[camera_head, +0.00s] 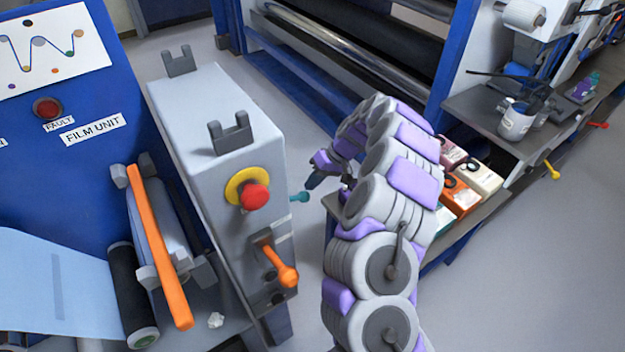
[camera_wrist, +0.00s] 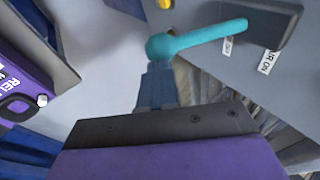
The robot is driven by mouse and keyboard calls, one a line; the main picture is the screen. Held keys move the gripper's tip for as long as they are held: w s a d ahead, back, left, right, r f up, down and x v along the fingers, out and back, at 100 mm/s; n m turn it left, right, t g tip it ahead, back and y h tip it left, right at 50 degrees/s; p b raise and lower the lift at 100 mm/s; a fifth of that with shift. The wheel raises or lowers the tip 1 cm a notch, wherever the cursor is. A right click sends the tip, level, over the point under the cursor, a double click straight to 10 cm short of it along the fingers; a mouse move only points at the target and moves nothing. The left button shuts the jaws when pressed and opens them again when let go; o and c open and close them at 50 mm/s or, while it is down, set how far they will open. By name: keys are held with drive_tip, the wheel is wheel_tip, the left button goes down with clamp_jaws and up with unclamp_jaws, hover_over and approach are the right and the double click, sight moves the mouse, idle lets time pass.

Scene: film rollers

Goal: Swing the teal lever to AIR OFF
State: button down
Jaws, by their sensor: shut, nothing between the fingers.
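The teal lever (camera_head: 300,196) sticks out from the far side of the grey cabinet, beyond the red button, in the head view. In the wrist view the teal lever (camera_wrist: 205,38) runs from a grey mount at upper right to a round knob at its left end. A label ending in "R ON" sits below the mount; a second small label beside it is too small to read. My gripper (camera_wrist: 157,72) is shut and empty, its tips just below the knob; whether they touch it I cannot tell. In the head view my gripper (camera_head: 313,182) is close to the knob.
The grey cabinet (camera_head: 215,110) carries a red button on a yellow ring (camera_head: 252,195) and an orange lever (camera_head: 283,268). A grey shelf with several boxes (camera_head: 470,185) stands right of my arm. A purple box (camera_wrist: 20,85) shows at left in the wrist view.

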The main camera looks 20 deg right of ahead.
drive_tip(key=shift+s+d+f, duration=0.15)
drive_tip(key=shift+d+f, duration=0.05)
drive_tip(key=shift+f, duration=0.6)
drive_tip(key=shift+s+f+b, duration=0.1)
drive_tip(key=shift+f+b, duration=0.05)
drive_tip(key=shift+b, duration=0.15)
